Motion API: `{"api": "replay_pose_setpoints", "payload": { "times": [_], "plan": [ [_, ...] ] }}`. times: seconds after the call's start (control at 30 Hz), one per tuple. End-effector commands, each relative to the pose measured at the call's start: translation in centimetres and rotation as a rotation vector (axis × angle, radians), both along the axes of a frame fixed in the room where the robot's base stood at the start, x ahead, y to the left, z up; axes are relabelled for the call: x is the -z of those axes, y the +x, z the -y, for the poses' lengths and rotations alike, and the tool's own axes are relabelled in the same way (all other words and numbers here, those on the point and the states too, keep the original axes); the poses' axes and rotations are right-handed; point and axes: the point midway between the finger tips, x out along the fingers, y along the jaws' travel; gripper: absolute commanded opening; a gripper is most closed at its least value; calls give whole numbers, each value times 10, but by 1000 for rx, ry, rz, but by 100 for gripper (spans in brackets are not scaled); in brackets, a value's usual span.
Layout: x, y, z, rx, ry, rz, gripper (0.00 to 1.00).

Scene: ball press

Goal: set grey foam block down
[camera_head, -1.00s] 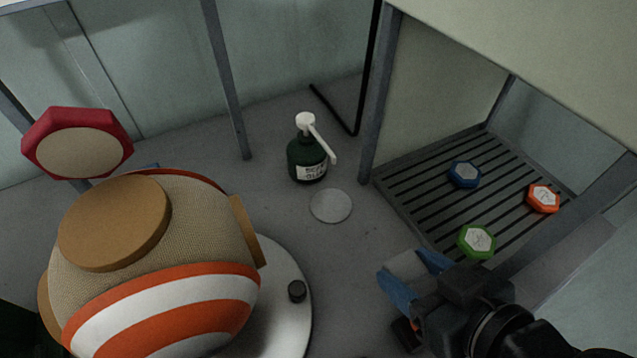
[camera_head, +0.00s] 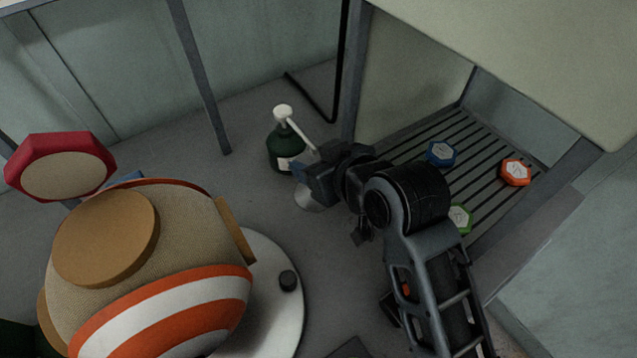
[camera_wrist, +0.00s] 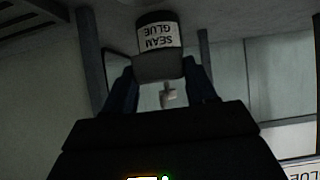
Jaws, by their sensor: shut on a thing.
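The grey foam block (camera_wrist: 158,69) shows in the wrist view between the two dark blue fingers of my gripper (camera_wrist: 160,76), which is shut on it. In the head view my gripper (camera_head: 302,172) is just in front of the green glue bottle (camera_head: 281,150); the block is hidden there by the gripper and wrist. The bottle, labelled SEAM GLUE, appears upside down behind the block in the wrist view (camera_wrist: 158,34). I cannot tell how high the block is above the surface. A pale round disc (camera_head: 307,203) lies below the gripper, partly covered.
A slatted rack (camera_head: 405,155) at right holds a blue (camera_head: 441,153), an orange (camera_head: 515,172) and a green hexagonal piece (camera_head: 459,218), the green partly behind my arm. A big striped ball (camera_head: 160,285) by a white round base (camera_head: 268,315) fills the lower left. Grey posts stand behind.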

Motion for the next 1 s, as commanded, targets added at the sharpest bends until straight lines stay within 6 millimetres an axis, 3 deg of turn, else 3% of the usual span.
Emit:
{"api": "replay_pose_setpoints", "payload": {
  "times": [0.03,0.1,0.37,0.6,0.97,1.0],
  "plan": [
    [15,-3,2,1,-2,-10,23],
    [24,-4,2,1,-2,-10,23],
    [40,-3,3,2,-1,-6,23],
    [69,-4,3,2,-4,-7,23],
    [73,-4,3,3,-2,-6,23],
    [72,-4,3,3,-1,-5,59]
  ]
}}
